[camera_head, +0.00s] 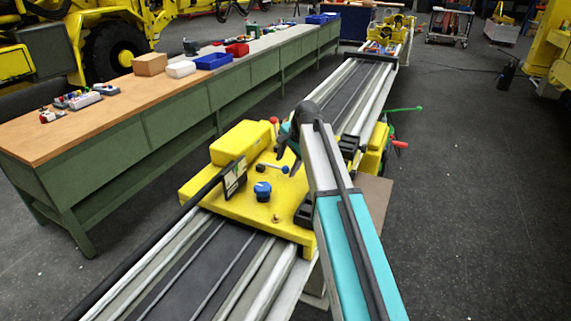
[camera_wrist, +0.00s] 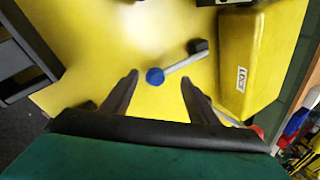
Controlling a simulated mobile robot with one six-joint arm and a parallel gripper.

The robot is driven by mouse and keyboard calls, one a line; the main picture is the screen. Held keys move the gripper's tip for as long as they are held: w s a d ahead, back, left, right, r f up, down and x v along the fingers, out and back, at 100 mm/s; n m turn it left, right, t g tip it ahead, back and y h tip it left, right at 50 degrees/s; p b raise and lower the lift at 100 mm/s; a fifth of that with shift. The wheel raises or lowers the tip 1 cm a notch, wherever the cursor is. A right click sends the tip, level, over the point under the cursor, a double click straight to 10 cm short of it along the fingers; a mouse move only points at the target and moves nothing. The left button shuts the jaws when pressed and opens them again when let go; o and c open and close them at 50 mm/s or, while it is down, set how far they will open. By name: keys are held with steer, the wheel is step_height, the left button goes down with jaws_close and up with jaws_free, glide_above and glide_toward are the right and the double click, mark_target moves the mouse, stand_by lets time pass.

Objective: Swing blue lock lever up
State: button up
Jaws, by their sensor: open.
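The blue lock lever shows in the wrist view as a round blue hub (camera_wrist: 155,76) with a grey arm (camera_wrist: 183,62) running up and right to a black knob. It lies over the yellow carriage plate. In the head view the small lever (camera_head: 272,168) lies roughly level, just left of my gripper's fingers. My gripper (camera_wrist: 157,80) is open and empty. In the wrist view its two dark fingers stand on either side of the hub, apart from it. Their exact height above the lever is unclear.
A yellow box (camera_wrist: 242,65) with a label stands right of the lever in the wrist view. In the head view a larger blue knob (camera_head: 262,190) and a framed panel (camera_head: 235,178) stand on the carriage. Long rails (camera_head: 345,95) run beneath it. A workbench (camera_head: 120,100) stands left.

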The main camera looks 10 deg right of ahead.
steer(key=shift+w+a+f, duration=0.1)
steer(key=shift+w+f, duration=0.1)
steer(key=shift+f, duration=0.4)
steer(key=c, duration=1.3)
steer(key=shift+a, duration=0.25)
jaws_close()
steer(key=shift+d+r, duration=0.15)
steer(key=shift+d, duration=0.05)
